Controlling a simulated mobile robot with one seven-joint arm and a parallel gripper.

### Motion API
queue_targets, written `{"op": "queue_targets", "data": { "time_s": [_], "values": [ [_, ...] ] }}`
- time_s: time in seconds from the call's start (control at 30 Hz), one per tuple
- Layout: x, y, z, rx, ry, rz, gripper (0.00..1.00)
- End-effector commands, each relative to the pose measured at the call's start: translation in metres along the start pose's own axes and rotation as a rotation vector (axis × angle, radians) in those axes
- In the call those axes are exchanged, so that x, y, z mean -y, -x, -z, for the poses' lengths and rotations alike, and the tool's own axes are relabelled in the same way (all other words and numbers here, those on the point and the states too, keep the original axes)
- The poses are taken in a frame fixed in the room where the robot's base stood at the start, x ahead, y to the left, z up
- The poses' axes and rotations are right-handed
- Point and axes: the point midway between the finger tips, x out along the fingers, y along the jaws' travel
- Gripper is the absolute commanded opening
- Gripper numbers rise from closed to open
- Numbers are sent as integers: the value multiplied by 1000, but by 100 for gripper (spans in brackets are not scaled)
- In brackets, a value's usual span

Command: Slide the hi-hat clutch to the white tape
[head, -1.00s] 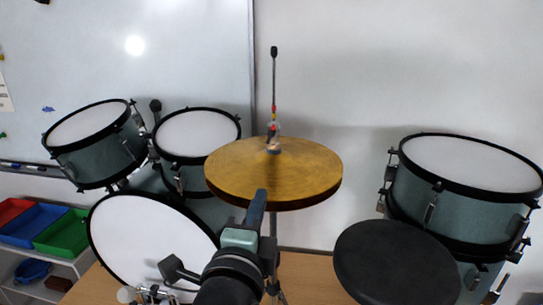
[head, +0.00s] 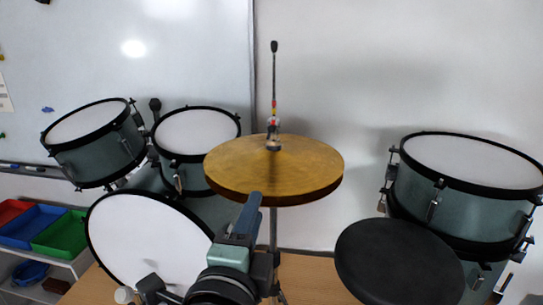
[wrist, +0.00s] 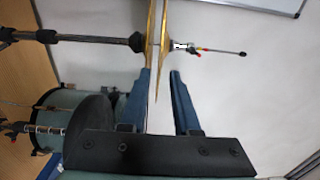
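The hi-hat clutch (head: 273,130) sits on the thin upright rod (head: 274,75), just above the brass cymbals (head: 235,178). Red and yellow marks (head: 274,106) show on the rod above it. In the wrist view the clutch (wrist: 180,46) is small, beside the cymbals (wrist: 153,30), which show edge-on. I cannot clearly make out the white tape. My gripper (head: 255,198) is at the near side of the cymbals, lower than the clutch. In the wrist view its two blue fingers (wrist: 162,73) are apart, with the cymbal rim showing between them; contact is unclear. They hold no clutch.
Two small drums (head: 95,122) (head: 197,133) and a large white-headed drum (head: 145,240) stand at left. A drum (head: 470,165) and a black round seat (head: 398,262) are at right. A whiteboard (head: 150,55) hangs behind. Space around the upper rod is clear.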

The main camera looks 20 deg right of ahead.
Motion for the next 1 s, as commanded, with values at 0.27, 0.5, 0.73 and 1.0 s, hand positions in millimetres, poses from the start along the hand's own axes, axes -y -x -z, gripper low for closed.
{"op": "queue_targets", "data": {
  "time_s": [0.27,0.5,0.73,1.0],
  "values": [
    [-1,29,0,1,-1,5,30],
    [-1,52,0,1,0,4,30],
    [0,64,0,0,-1,3,30],
    [1,64,0,0,-1,3,30]
  ]
}}
